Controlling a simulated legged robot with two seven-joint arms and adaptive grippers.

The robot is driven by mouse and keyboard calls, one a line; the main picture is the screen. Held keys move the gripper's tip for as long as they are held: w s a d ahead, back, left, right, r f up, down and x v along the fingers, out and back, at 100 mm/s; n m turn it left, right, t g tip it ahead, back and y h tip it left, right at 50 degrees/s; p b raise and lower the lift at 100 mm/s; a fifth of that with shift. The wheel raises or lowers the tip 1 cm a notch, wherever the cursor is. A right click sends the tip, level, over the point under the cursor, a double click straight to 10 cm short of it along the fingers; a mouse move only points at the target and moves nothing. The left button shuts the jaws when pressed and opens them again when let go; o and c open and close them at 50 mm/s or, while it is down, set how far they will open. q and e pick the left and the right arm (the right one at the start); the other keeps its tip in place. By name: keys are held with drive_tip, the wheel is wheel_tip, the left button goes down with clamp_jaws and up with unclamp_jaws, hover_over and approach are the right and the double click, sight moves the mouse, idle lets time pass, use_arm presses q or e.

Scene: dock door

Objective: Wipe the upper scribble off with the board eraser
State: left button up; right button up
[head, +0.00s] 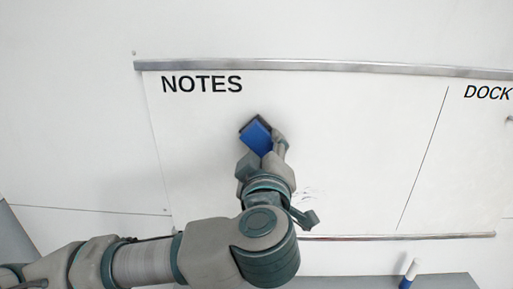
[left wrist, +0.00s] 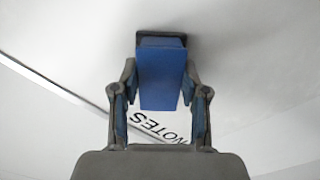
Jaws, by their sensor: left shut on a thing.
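The board eraser (head: 257,139), a blue block with a dark pad, is at the whiteboard (head: 350,130) below the word NOTES. My left gripper (head: 268,147) is shut on it. In the left wrist view the eraser (left wrist: 162,80) sits between the two fingers of my left gripper (left wrist: 160,85), its dark pad at or very close to the white surface; I cannot tell if it touches. Faint dark scribble marks (head: 311,193) show lower on the board, right of my wrist and partly hidden by it. No scribble shows around the eraser; the board behind it is hidden. My right gripper is out of view.
Metal rails run along the board's top (head: 330,67) and bottom (head: 400,236). A white and blue marker (head: 409,272) stands at the lower right over a grey surface (head: 450,284). The board between the eraser and the vertical dividing line is clear.

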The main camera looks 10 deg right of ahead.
sight(293, 140)
use_arm(q)
drive_tip(key=shift+s+d+p, duration=0.2)
drive_tip(key=shift+d, duration=0.75)
drive_tip(key=shift+s+d+p, duration=0.25)
drive_tip(key=shift+d, duration=0.75)
drive_tip(key=shift+s+d+p, duration=0.2)
drive_tip(key=shift+d, duration=0.75)
drive_tip(key=shift+w+d, duration=0.1)
drive_tip(key=shift+d, duration=0.15)
drive_tip(key=shift+w+a+f+b, duration=0.1)
drive_tip(key=shift+a+b, duration=0.2)
drive_tip(key=shift+a, duration=0.25)
drive_tip(key=shift+w+a+b, duration=0.25)
drive_tip(key=shift+a+b, duration=0.25)
drive_tip(key=shift+a, duration=0.9)
drive_tip(key=shift+w+a+b, duration=0.2)
drive_tip(key=shift+a+b, duration=0.25)
drive_tip(key=shift+a, duration=0.9)
drive_tip(key=shift+w+a, duration=0.1)
drive_tip(key=shift+a, duration=0.5)
drive_tip(key=shift+w+a+b, duration=0.2)
drive_tip(key=shift+a, duration=0.65)
drive_tip(key=shift+w+a+b, duration=0.2)
drive_tip(key=shift+a+b, duration=0.05)
drive_tip(key=shift+a, duration=0.6)
drive_tip(key=shift+w+a+b, duration=0.2)
drive_tip(key=shift+a, duration=0.65)
drive_tip(key=shift+w+a, duration=0.15)
drive_tip(key=shift+a, duration=0.7)
